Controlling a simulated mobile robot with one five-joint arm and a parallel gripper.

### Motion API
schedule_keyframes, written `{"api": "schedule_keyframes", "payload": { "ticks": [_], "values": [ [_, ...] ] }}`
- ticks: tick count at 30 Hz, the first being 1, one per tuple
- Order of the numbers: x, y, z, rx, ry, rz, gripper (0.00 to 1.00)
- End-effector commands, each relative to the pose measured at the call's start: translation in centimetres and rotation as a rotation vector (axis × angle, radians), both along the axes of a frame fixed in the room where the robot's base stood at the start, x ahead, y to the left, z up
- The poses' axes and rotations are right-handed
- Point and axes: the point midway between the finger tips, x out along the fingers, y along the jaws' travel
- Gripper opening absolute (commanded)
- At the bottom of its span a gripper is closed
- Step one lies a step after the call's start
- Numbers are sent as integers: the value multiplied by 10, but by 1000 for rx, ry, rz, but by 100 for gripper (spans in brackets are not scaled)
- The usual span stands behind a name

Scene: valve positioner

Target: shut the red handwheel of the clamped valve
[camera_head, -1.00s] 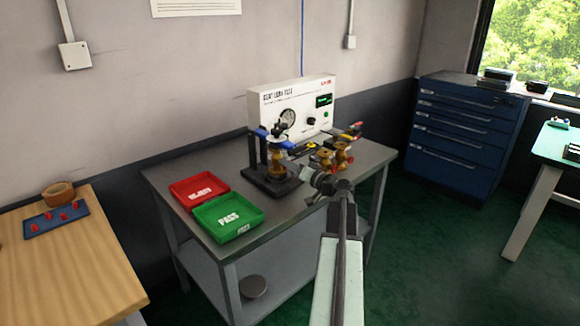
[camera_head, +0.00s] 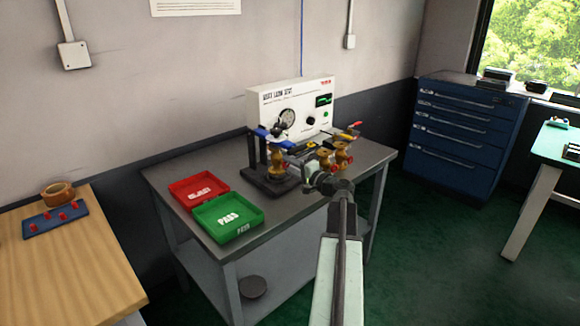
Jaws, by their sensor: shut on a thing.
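The clamped valve (camera_head: 278,162) is a brass body upright in a black clamp stand (camera_head: 262,184) on the grey bench. Dark and blue parts show at its top; I cannot make out a red handwheel on it. My gripper (camera_head: 300,160) is just right of this valve, at about the height of its body. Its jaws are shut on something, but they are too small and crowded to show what. Two more brass valves (camera_head: 342,157) stand to the right, behind my wrist; a red part (camera_head: 355,125) shows above them.
A white test box (camera_head: 292,105) with a gauge stands behind the valves. A red tray (camera_head: 198,190) and a green PASS tray (camera_head: 228,217) lie on the left of the grey bench (camera_head: 275,217). The bench front between the green tray and my arm is clear.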

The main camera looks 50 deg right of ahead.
Motion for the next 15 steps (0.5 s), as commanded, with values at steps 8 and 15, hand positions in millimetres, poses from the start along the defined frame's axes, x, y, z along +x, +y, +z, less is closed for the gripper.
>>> {"api": "schedule_keyframes", "payload": {
  "ticks": [8,15],
  "values": [
    [0,0,0,53,-3,0,0],
    [0,0,0,58,-3,-1,0]
  ]
}}
